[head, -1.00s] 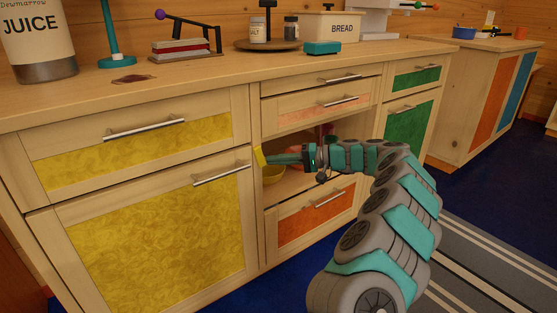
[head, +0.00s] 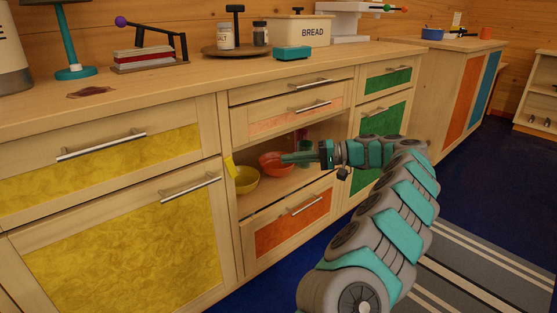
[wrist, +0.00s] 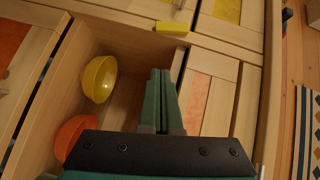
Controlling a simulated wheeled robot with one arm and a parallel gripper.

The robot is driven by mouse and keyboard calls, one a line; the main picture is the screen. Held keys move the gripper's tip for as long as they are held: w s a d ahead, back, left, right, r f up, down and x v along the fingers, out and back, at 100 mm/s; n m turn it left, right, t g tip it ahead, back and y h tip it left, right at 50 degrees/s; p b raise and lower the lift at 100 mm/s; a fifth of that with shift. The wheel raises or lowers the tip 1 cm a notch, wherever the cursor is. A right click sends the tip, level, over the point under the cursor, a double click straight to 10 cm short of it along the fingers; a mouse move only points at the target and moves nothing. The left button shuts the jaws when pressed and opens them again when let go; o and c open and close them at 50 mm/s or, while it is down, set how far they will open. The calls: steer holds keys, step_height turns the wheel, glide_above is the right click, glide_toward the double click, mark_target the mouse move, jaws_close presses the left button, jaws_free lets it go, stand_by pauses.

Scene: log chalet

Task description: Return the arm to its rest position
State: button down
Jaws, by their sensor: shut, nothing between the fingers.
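My gripper (head: 290,158) is shut and empty at the end of my outstretched arm, in front of the open cubby (head: 262,197) in the wooden counter. In the wrist view its green fingers (wrist: 157,82) lie together, with nothing between them.
Closed drawers and doors with bar handles surround the cubby, such as the orange drawer (head: 292,222) below it. The counter top (head: 190,88) holds a bread box (head: 302,30), a teal sponge-like block (head: 292,53) and other items. The blue floor at the right is open, with a striped rug (head: 470,250).

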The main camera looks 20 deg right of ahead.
steer(key=shift+s+d, duration=0.1)
steer(key=shift+d, duration=0.15)
steer(key=shift+r, duration=0.1)
